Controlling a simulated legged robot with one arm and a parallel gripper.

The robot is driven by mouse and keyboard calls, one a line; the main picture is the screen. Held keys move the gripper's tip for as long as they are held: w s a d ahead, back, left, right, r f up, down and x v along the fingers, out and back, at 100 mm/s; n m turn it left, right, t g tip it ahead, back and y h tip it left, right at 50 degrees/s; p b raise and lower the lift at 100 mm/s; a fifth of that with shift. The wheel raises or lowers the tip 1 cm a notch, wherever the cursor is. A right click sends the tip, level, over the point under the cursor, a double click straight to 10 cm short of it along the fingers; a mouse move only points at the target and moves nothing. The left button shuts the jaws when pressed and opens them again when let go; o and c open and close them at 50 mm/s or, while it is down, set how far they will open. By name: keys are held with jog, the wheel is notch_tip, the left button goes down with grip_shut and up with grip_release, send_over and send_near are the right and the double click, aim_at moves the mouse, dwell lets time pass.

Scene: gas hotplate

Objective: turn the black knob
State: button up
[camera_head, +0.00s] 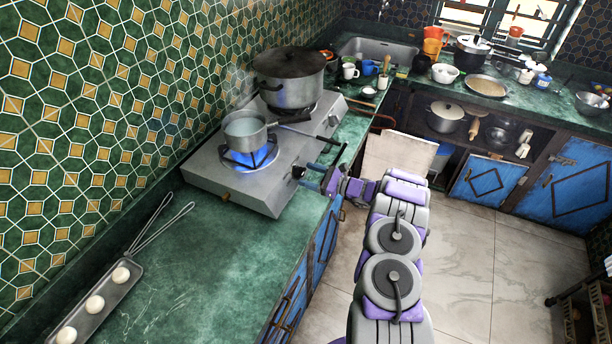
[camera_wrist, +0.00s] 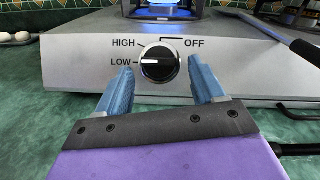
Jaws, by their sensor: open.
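The black knob (camera_wrist: 158,62) sits on the front face of the gas hotplate (camera_wrist: 80,55). Its white pointer mark points left, toward the LOW label; HIGH and OFF are printed above it. My gripper (camera_wrist: 160,82) is open in the wrist view, with one blue finger to the lower left of the knob and one to the lower right. Whether the fingers touch the knob cannot be told. In the head view the knob (camera_head: 298,171) is a small dark spot by my gripper (camera_head: 310,175), in front of the hotplate (camera_head: 262,193).
A small pot (camera_head: 246,131) stands over a blue flame on the near burner, its handle pointing right. A large lidded pot (camera_head: 290,77) stands on the far burner. A tray of white round items (camera_head: 96,303) lies on the counter at lower left. The counter (camera_head: 200,270) nearby is clear.

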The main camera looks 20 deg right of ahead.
aim_at(300, 172)
jog(key=shift+x, duration=0.85)
jog(key=c, duration=1)
jog(key=shift+a+m+t, duration=0.1)
jog(key=shift+m+t, duration=0.2)
jog(key=shift+m, duration=0.2)
jog(key=m+h+b, duration=0.1)
jog(key=m, duration=0.1)
jog(key=m+t+h+b, duration=0.1)
jog(key=m, duration=0.1)
jog(key=shift+s+a+r, duration=0.1)
jog(key=shift+s+a, duration=0.05)
jog(key=shift+s+a+r+m+t+h+b, duration=0.1)
jog(key=shift+m+t+h+b, duration=0.35)
jog(key=shift+m+h, duration=0.85)
jog(key=shift+r+m+t+h+b, duration=0.1)
jog(key=shift+m+t+h+b, duration=0.3)
jog(key=shift+m, duration=1.6)
jog(key=shift+h, duration=0.4)
